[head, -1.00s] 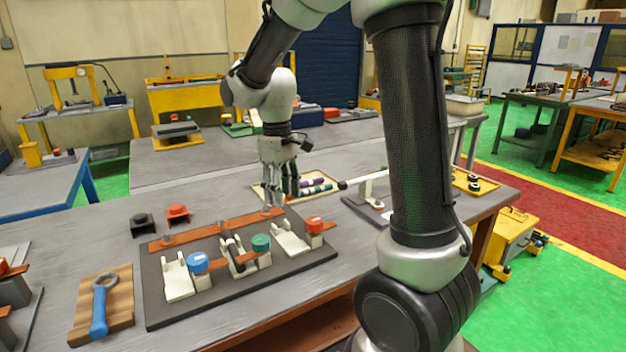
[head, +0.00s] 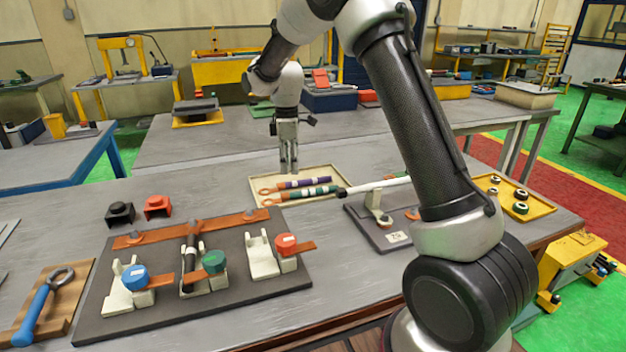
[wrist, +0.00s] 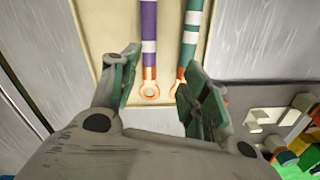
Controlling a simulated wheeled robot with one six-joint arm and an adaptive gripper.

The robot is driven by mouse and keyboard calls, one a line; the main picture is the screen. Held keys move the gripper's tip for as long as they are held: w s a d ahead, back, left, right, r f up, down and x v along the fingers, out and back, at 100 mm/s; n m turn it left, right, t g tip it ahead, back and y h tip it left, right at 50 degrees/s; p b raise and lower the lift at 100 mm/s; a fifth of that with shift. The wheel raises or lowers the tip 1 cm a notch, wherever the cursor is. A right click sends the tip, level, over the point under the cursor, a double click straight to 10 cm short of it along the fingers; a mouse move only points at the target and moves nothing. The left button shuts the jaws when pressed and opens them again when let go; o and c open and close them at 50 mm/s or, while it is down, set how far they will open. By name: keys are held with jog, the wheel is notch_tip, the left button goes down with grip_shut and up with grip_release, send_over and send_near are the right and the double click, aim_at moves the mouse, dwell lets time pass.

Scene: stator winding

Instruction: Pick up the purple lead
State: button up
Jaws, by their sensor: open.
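The purple lead (head: 303,183) lies in a cream tray (head: 262,176) on the bench, with white bands and a copper ring end toward the left. In the wrist view the purple lead (wrist: 149,30) runs down to its copper ring between the fingers' directions. A green lead (head: 310,193) with white bands lies beside it; it also shows in the wrist view (wrist: 191,35). My gripper (head: 288,168) points down above the tray, open and empty. In the wrist view my gripper (wrist: 157,88) has its fingers apart, the right one near the green lead's ring end.
A dark fixture board (head: 225,290) with blue, green and red clamps stands in front. A white rod on a stand (head: 375,186) lies right of the tray, its dark tip near the leads. A yellow tray (head: 540,207) holds rings.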

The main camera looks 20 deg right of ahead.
aim_at(297, 184)
jog(key=shift+w+d+r+n, duration=0.35)
jog(key=shift+w+n, duration=0.25)
jog(key=shift+n, duration=0.8)
jog(key=shift+f, duration=0.15)
jog(key=f, duration=0.7)
jog(key=shift+w+a+f, duration=0.2)
jog(key=shift+a+f, duration=0.05)
jog(key=shift+f, duration=0.05)
grip_shut()
